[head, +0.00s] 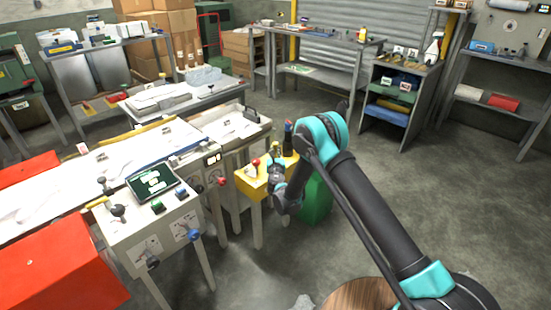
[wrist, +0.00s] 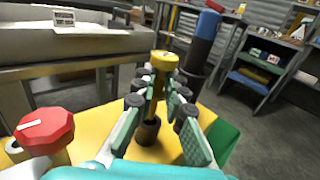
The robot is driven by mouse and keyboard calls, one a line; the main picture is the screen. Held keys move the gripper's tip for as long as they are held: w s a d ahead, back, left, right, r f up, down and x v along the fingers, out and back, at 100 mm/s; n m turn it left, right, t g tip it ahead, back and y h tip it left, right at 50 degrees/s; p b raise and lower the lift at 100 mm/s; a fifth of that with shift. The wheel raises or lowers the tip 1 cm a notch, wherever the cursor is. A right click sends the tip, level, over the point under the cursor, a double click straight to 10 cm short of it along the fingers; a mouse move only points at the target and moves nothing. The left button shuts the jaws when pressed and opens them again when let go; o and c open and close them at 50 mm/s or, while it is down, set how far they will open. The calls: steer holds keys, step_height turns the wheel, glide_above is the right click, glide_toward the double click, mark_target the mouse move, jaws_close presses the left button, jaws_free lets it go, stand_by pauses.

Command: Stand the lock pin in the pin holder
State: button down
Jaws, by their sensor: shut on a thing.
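The lock pin, as I take it, has a yellow cap (wrist: 164,62) and stands between the fingers of my gripper (wrist: 163,100) in the wrist view. The green-padded fingers are closed on its shaft, which they largely hide. Below the fingers a short dark brown round piece (wrist: 148,133), which looks like the pin holder, sits on the yellow stand top (wrist: 92,122). The pin looks nearly upright over it; I cannot tell whether its lower end is inside. In the head view my gripper (head: 280,178) is at the right side of the yellow stand (head: 247,182).
A red knob (wrist: 45,132) stands at the left on the yellow top. A blue-topped black post (wrist: 203,42) rises close behind the fingers on the right. A green bin (head: 316,200) stands beside the stand. A control panel table (head: 150,215) is to the left.

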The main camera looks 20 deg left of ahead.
steer(key=shift+f, duration=2.1)
steer(key=c, duration=1.6)
jaws_free()
steer(key=shift+f, duration=0.1)
